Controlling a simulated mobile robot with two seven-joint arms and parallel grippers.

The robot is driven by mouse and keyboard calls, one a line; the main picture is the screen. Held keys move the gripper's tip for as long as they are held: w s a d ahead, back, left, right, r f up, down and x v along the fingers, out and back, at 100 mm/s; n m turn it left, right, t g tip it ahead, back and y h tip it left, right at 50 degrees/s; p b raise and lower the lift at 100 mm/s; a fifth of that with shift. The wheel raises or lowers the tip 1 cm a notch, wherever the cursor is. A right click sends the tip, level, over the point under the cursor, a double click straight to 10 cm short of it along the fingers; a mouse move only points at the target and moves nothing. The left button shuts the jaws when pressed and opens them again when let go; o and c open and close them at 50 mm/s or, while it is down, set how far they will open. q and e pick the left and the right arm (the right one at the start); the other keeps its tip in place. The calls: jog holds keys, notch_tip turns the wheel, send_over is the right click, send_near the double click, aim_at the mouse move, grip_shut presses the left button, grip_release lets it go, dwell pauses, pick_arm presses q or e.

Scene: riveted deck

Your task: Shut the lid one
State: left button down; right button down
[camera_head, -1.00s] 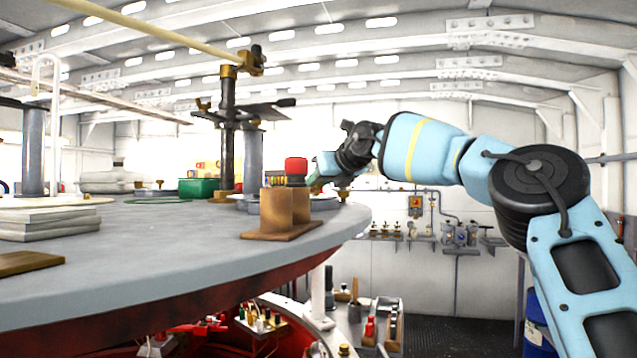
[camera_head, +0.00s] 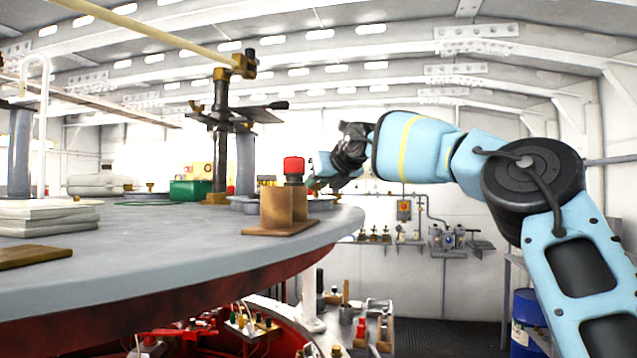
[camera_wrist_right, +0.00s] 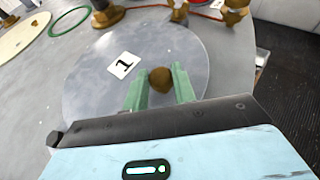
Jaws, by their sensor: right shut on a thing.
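Lid one is a round flat grey disc (camera_wrist_right: 92,95) in the right wrist view, with a white tag (camera_wrist_right: 123,65) marked "1" and a brown knob (camera_wrist_right: 160,80). My right gripper (camera_wrist_right: 160,84) has its two green fingers on either side of the knob and is shut on it. In the head view the gripper (camera_head: 316,182) reaches in from the right, low over the far right part of the table. The lid's rim (camera_head: 322,205) shows there partly behind brown cylinders. Whether the lid sits fully flat is hard to tell. My left gripper is not in view.
Brown cylinders on a base (camera_head: 275,212) and a red-topped piece (camera_head: 293,168) stand in front of the gripper. The round table's edge (camera_head: 345,222) curves away at right.

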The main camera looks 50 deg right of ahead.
jog(key=c, duration=1.6)
grip_release()
jog(key=shift+f, duration=0.2)
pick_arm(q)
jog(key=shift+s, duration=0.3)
pick_arm(e)
jog(key=o, duration=0.5)
jog(key=shift+s+r, duration=0.15)
jog(key=shift+c, duration=0.2)
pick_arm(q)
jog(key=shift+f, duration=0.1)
pick_arm(e)
jog(key=shift+s+a+r, duration=0.25)
jog(key=shift+s, duration=0.3)
jog(key=b+v, duration=0.1)
jog(key=v, duration=0.4)
jog(key=shift+b, duration=0.4)
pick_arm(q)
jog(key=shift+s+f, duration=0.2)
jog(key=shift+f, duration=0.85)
pick_arm(e)
jog(key=shift+s+a+r, duration=0.2)
jog(key=shift+s+r, duration=0.05)
jog(key=shift+s, duration=0.4)
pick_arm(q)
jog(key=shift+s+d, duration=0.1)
